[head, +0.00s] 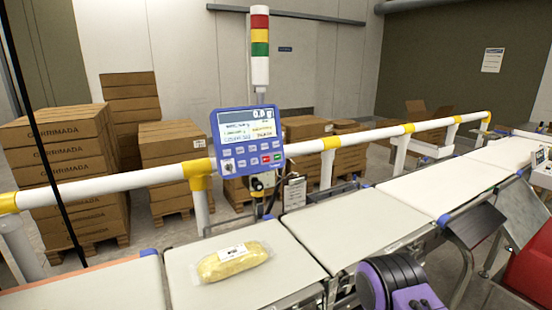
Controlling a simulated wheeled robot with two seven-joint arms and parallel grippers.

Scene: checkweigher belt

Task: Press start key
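The blue control panel (247,139) stands on a post behind the belt, left of the middle in the head view. Its lit screen (246,124) reads about 0.4 g at the top. A dark round knob (227,166) sits at the lower left. The key labels are too small to read, so I cannot tell which is marked start.
A wrapped yellow pack (233,260) lies on the near white belt (290,277). A white rail (355,137) with yellow joints runs behind the belts, close to the panel. A signal tower (260,48) rises above it. Stacked cartons (60,150) stand behind the rail.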

